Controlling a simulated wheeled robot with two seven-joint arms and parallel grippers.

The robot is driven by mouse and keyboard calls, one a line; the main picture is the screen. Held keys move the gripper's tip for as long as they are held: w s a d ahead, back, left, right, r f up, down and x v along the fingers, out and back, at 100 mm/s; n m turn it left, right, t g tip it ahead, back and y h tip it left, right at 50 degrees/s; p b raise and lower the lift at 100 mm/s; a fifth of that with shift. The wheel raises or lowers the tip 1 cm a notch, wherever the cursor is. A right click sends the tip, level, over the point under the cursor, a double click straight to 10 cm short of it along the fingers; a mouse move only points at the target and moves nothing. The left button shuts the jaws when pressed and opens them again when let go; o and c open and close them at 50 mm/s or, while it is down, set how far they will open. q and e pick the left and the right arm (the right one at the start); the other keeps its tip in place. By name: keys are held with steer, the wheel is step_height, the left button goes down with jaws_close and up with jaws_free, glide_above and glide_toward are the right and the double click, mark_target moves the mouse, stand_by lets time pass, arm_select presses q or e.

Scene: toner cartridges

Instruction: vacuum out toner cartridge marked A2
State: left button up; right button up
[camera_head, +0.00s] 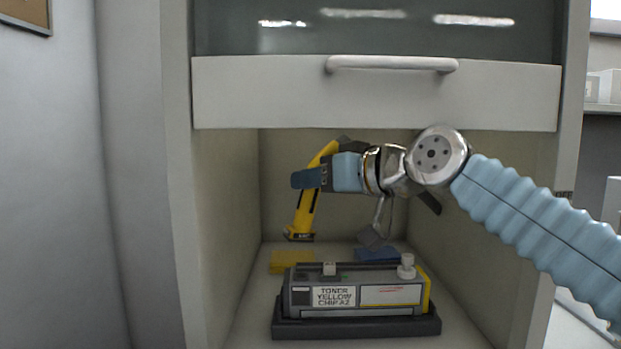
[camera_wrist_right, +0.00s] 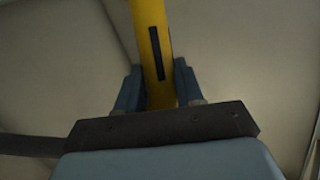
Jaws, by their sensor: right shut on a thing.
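The toner cartridge (camera_head: 357,296) is grey with yellow and lies in a dark tray (camera_head: 300,329) on the cabinet floor. Its label reads "TONER YELLOW CHIP A2", and a white knob (camera_head: 406,262) stands at its top right. My right gripper (camera_head: 308,178) is shut on a yellow and black handheld vacuum (camera_head: 306,208). The vacuum is tilted, with its dark nozzle end down, above and behind the cartridge's left end. In the right wrist view, the yellow body (camera_wrist_right: 153,50) is between the two blue fingers (camera_wrist_right: 156,90). My left gripper is not in view.
A raised sash with a handle (camera_head: 392,64) crosses above the cabinet opening. Side walls bound the space. A yellow block (camera_head: 288,259) and a blue piece (camera_head: 378,254) lie behind the cartridge. A grey object (camera_head: 373,237) shows near the back, below my wrist.

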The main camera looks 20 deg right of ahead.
mark_target(316, 202)
steer(key=shift+f, duration=0.75)
steer(key=shift+f+b, duration=0.8)
steer(key=shift+f, duration=0.15)
steer(key=shift+f+b, duration=0.45)
steer(key=shift+f, duration=0.15)
steer(key=shift+s, duration=0.1)
steer(key=shift+s+d+f+b, duration=0.1)
steer(key=shift+d+f+b, duration=0.1)
steer(key=shift+f+b, duration=0.4)
steer(key=shift+r, duration=0.15)
stand_by(1.5)
